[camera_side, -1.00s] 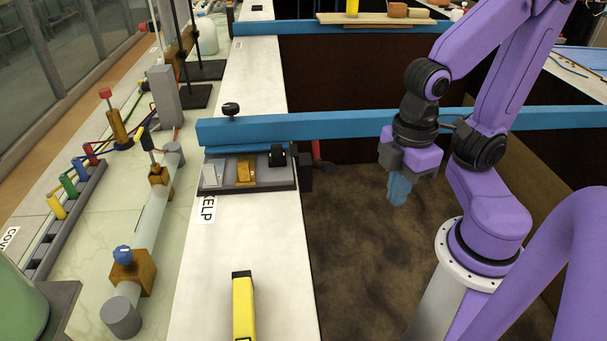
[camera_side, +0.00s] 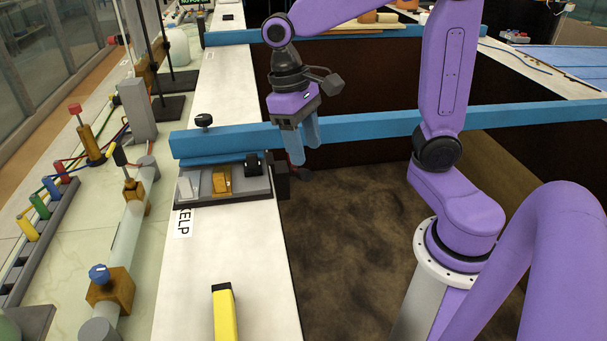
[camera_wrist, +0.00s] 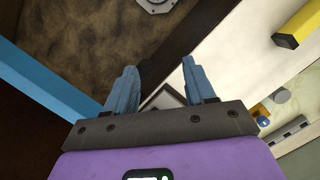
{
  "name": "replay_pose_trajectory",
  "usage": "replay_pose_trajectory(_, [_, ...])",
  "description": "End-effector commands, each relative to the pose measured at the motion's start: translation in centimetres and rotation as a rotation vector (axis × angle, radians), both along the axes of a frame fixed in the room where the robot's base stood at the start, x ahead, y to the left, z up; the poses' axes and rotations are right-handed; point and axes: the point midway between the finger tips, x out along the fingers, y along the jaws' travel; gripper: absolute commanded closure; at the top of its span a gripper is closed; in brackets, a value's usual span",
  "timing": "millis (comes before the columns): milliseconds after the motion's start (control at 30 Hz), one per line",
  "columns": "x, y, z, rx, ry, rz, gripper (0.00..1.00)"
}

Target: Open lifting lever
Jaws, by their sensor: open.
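My gripper (camera_side: 304,152) has two blue fingers pointing down, apart, with nothing between them. It hangs over the inner edge of the white ledge, close to the blue beam. Its fingers also show in the wrist view (camera_wrist: 160,78). The block adjoins a grey plate (camera_side: 220,202) with white, orange and black fittings. In the wrist view the fingers hide much of this area.
The blue beam (camera_side: 370,128) crosses the dark tank beside my gripper. A yellow block (camera_side: 224,312) lies on the white ledge (camera_side: 253,255). A pipe with a blue knob (camera_side: 99,273) and several coloured handles stand at left. The tank's middle is free.

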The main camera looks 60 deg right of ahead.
Motion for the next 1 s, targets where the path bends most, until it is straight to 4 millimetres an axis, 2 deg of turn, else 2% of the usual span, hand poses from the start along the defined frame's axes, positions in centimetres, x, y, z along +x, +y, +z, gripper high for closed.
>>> replay_pose_trajectory(100, [3.0, -1.1, 0.8, -0.024, 0.045, -0.189, 0.46])
replay_pose_trajectory(300, [7.2, -3.9, 2.0, -0.061, 0.127, -0.493, 0.46])
replay_pose_trajectory(500, [9.8, -6.5, 2.8, -0.085, 0.191, -0.71, 0.46])
replay_pose_trajectory(767, [10.4, -7.5, 2.8, -0.095, 0.219, -0.79, 0.46])
replay_pose_trajectory(1000, [9.1, -7.2, 0.2, -0.097, 0.22, -0.789, 0.46])
